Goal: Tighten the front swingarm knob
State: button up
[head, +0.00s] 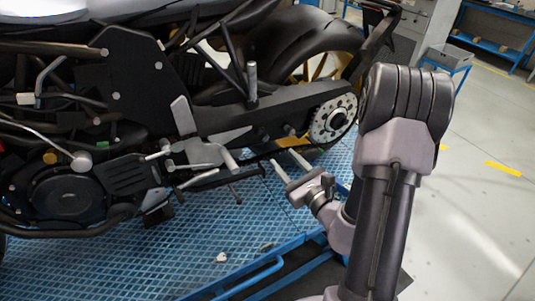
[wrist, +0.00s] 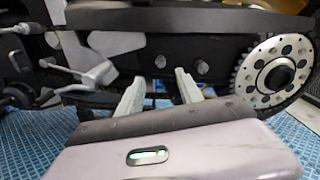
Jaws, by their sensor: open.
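The dark swingarm (head: 225,118) runs along the motorcycle's side. Two small round knobs stand out from it. The front one is the left knob (head: 263,134), which also shows in the wrist view (wrist: 160,61). The rear knob (head: 289,129) is to its right, grey and round in the wrist view (wrist: 202,67). My gripper (head: 283,157) is open and empty, apart from both knobs and lower in the head view. In the wrist view its two pale fingertips (wrist: 159,76) point at the swingarm, with the front knob showing just above the gap between them.
The toothed sprocket disc (head: 333,118) is right of the knobs. A footrest and pedal linkage (head: 205,152) stick out to the left. An upright grey lever (head: 252,82) rises above the swingarm. The blue lift platform (head: 225,220) lies below, with open floor (head: 480,200) at right.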

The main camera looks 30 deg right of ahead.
aim_at(266, 138)
jog(key=w, duration=1)
jog(key=shift+a+r, duration=0.1)
jog(key=shift+a, duration=0.05)
jog(key=shift+c, duration=0.4)
grip_shut()
